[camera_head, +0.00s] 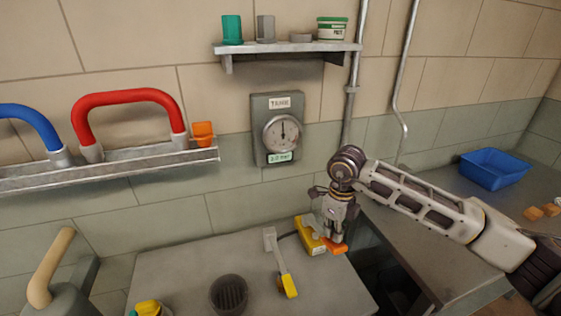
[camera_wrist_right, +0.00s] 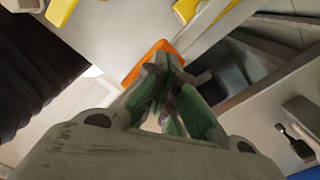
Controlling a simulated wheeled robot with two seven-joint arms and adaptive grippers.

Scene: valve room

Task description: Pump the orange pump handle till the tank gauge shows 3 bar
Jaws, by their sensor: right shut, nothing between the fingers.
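The orange pump handle (camera_head: 334,247) sits at the near end of a yellow pump body (camera_head: 309,233) on the grey bench top. My right gripper (camera_head: 335,234) points down over the orange handle. In the right wrist view the fingertips (camera_wrist_right: 160,66) are together and empty, right against or just above the orange handle (camera_wrist_right: 143,63); I cannot tell if they touch. The tank gauge (camera_head: 282,133) is a round white dial on a grey wall plate. Its needle points about straight up; the dial figures are too small to read. My left gripper is not in view.
A yellow-tipped lever (camera_head: 286,279) and a dark round drain (camera_head: 229,294) are on the bench (camera_head: 190,265), left of the pump. A tan-handled lever (camera_head: 50,268) stands far left. A dark gap separates the bench from the right counter, where a blue bin (camera_head: 494,169) stands.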

